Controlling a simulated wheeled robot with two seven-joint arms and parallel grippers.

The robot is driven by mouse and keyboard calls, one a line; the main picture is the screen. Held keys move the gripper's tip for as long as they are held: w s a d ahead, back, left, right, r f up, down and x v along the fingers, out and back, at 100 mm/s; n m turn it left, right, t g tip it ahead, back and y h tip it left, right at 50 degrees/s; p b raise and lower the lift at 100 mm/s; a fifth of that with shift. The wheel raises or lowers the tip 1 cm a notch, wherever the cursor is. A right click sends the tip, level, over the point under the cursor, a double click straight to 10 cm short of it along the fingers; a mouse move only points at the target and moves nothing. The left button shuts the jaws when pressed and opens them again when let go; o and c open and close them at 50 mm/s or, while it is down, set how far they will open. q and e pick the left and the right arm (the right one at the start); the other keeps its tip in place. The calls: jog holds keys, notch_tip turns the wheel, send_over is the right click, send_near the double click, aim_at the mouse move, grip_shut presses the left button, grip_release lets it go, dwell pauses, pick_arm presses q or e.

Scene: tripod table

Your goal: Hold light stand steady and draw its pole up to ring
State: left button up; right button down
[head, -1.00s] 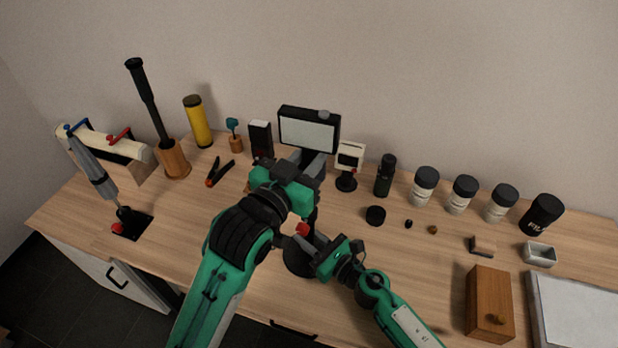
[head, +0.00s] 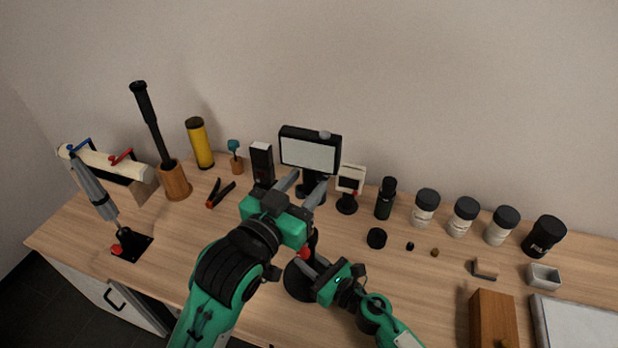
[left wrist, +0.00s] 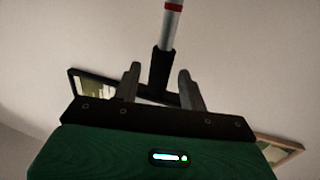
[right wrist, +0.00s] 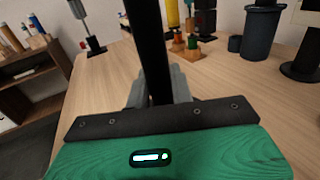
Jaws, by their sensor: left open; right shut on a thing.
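The light stand has a round black base (head: 296,284) on the table and a red knob (head: 303,253) low on its pole. A framed light panel (head: 310,152) shows above it in the head view. My right gripper (head: 316,268) is shut on the black lower pole (right wrist: 146,45), low above the base. My left gripper (head: 301,182) is open higher up. In the left wrist view, its fingers stand either side of a black sleeve (left wrist: 162,70), with a gap on both sides. A silver pole with a red ring (left wrist: 173,6) rises from the sleeve. My left arm partly hides the stand.
Black-capped jars (head: 464,216) line the back right. A wooden box (head: 492,318) stands front right. Pliers (head: 220,194), a yellow canister (head: 200,145) and a wooden holder (head: 175,182) are at the left. Bare table lies left of the stand.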

pick_arm(q)
jog(key=v, duration=0.5)
pick_arm(e)
jog(key=c, duration=1.1)
grip_release()
jog(key=shift+c, duration=0.2)
